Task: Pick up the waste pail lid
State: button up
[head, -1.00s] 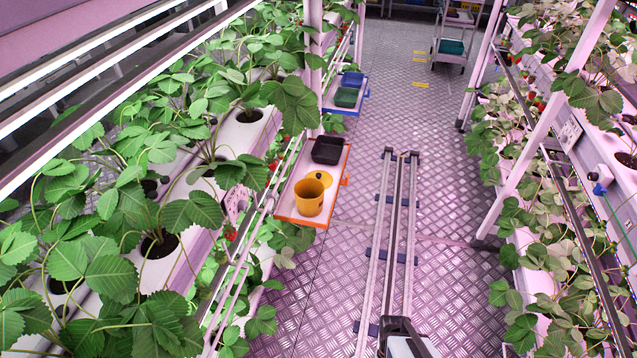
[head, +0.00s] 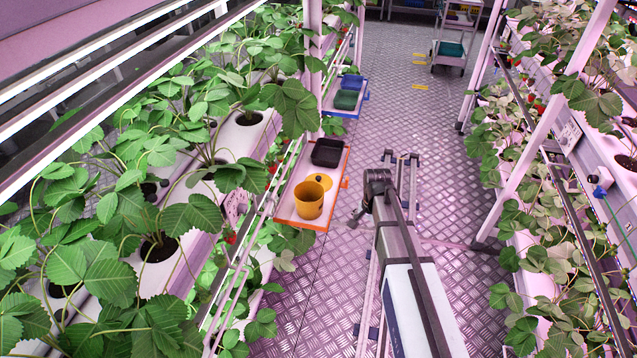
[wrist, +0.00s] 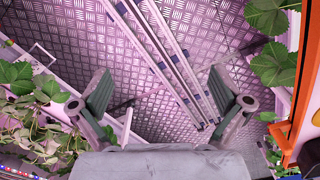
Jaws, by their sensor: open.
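The yellow waste pail lid (head: 322,180) lies flat in the orange-rimmed tray (head: 345,184), just behind the yellow pail (head: 309,203), which hides part of it. The pail stands upright with an open top. My gripper (wrist: 160,92) is open and empty in the wrist view, its two fingers wide apart over the aisle floor. In the head view my arm reaches up the aisle, and its end is right of the tray, apart from the lid. The lid is not seen in the wrist view, where an orange edge (wrist: 297,90) shows at the right.
A black crate (head: 327,152) sits at the back of the same tray. A blue-rimmed tray (head: 362,104) with bins hangs farther back. Strawberry plants (head: 130,220) crowd the left rack, and another rack stands at the right. The floor between has rails (head: 413,185).

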jog(key=w+a+r+m, duration=1.2)
jog(key=w+a+r, duration=0.6)
jog(key=w+r, duration=0.2)
jog(key=p, duration=0.4)
send_over(319, 177)
notch_tip(319, 177, down, 12)
jog(key=shift+a+f, duration=0.1)
jog(key=shift+a, duration=0.05)
jog(key=shift+f+p, duration=1.25)
jog(key=shift+f, duration=1.3)
jog(key=shift+s, duration=0.1)
jog(key=c, duration=1.7)
grip_shut()
